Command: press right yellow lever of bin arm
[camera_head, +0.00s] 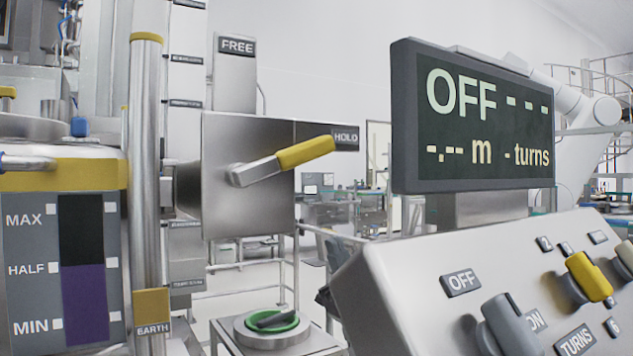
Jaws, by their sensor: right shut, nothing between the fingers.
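A lever with a yellow grip (305,152) sits on the front of a steel box (225,215) in the middle left of the head view. Its grip points right and slightly up, towards a HOLD label (345,137). A FREE label (236,46) is on the plate above the box. A second yellow piece (8,92) shows at the left edge; I cannot tell if it is also a lever. I see no gripper fingers on or beside the yellow-gripped lever. Neither of my grippers can be made out in this view.
A dark display (470,120) reading OFF stands at the right, above a sloped control panel (390,290) with a yellow switch (590,275) and grey knobs. A tank with a level gauge (85,240) and a steel post (146,170) stand at the left. A round green-ringed control (270,324) is below.

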